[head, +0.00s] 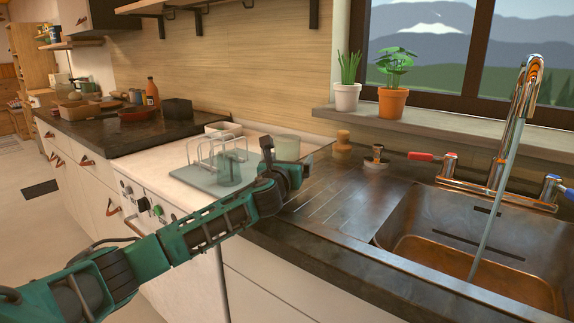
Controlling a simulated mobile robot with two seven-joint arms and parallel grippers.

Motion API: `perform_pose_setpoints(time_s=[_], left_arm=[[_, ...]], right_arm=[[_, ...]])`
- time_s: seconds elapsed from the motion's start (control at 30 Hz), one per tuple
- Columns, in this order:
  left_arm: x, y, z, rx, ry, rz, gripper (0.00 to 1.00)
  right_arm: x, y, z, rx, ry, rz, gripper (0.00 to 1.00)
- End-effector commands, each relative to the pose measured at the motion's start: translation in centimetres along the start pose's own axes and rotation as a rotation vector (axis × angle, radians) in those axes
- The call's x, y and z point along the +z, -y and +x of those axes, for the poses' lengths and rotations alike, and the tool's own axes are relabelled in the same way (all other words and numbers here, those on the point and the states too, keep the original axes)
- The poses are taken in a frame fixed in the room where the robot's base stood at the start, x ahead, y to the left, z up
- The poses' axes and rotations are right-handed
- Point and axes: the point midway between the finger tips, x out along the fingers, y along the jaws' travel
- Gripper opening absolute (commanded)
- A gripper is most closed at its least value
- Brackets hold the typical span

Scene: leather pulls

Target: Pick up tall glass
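A pale, see-through glass (287,146) stands at the back right of the light stove top. A greenish see-through glass or cup (231,168) stands by the wire rack, left of my gripper. I cannot tell which one is the tall glass. My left gripper (286,166) is at the right edge of the stove top, just in front of the pale glass. Its dark end parts overlap the lower part of that glass in the picture. I cannot tell whether it touches the glass or how far its fingers are apart. My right gripper is not in view.
A wire rack (205,153) stands on a tray left of my gripper. A white dish (223,129) is behind it. A wooden-topped jar (343,141) and a stopper (376,157) stand right of the glass. The sink (480,245) has running water. The ridged drainboard is clear.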

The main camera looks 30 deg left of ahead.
Motion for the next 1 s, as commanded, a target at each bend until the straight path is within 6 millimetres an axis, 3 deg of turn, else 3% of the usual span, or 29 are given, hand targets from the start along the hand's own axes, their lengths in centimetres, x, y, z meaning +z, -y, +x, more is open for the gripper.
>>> perform_pose_setpoints(time_s=[0.13,0.8,1.0], left_arm=[[0.01,0.00,-0.03,0.000,0.000,0.000,0.92],[0.11,-0.03,-0.04,0.001,0.002,0.000,0.30],[0.13,-0.04,-0.04,0.001,0.002,0.000,0.29]], right_arm=[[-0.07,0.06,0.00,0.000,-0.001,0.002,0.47],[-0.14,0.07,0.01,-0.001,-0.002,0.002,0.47],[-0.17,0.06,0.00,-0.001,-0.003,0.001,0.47]])
